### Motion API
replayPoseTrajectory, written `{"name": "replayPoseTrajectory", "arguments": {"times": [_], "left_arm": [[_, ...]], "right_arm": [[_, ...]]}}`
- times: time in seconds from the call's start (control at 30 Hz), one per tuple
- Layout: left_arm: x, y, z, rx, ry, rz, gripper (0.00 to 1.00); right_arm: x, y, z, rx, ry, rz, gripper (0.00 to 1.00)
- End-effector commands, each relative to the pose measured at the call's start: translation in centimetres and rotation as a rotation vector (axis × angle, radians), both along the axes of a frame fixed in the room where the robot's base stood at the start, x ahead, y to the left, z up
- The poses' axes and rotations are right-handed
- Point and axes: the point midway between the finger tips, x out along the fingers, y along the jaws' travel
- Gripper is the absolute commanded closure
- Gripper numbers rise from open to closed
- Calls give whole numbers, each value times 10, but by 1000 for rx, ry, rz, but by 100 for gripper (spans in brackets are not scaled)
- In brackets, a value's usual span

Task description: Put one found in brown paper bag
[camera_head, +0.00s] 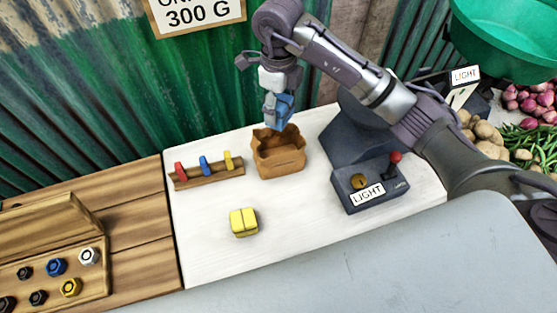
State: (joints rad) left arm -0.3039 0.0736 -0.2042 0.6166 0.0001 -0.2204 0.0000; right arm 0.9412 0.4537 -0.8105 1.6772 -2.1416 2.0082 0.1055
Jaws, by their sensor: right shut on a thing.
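The brown paper bag (279,161) stands open at the top on the white board, near its back edge. My right gripper (275,97) reaches in from the right and points down above the bag. It is shut on a blue block (279,110), which is at the bag's opening, over its back rim. Whether the block touches the bag I cannot tell. A yellow block (244,222), with a groove down its middle, lies on the board in front of the bag. My left gripper is out of view.
A wooden rack (208,174) with red, blue and yellow pieces stands left of the bag. A dark box (369,187) labelled LIGHT, with a red-knobbed lever, is to the right. A wooden tray (75,272) of coloured hex weights is at lower left. The front board is mostly clear.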

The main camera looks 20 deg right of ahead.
Motion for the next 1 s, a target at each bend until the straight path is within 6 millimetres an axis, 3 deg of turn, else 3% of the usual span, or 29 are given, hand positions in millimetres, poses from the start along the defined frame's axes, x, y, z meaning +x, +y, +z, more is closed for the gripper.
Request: {"name": "replayPoseTrajectory", "arguments": {"times": [0.5,0.77,1.0], "left_arm": [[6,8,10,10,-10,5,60],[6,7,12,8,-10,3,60],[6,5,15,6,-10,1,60]], "right_arm": [[-2,0,-120,0,7,-9,87],[-1,0,-142,0,3,-8,87],[-1,0,-174,-1,5,-8,87]]}}
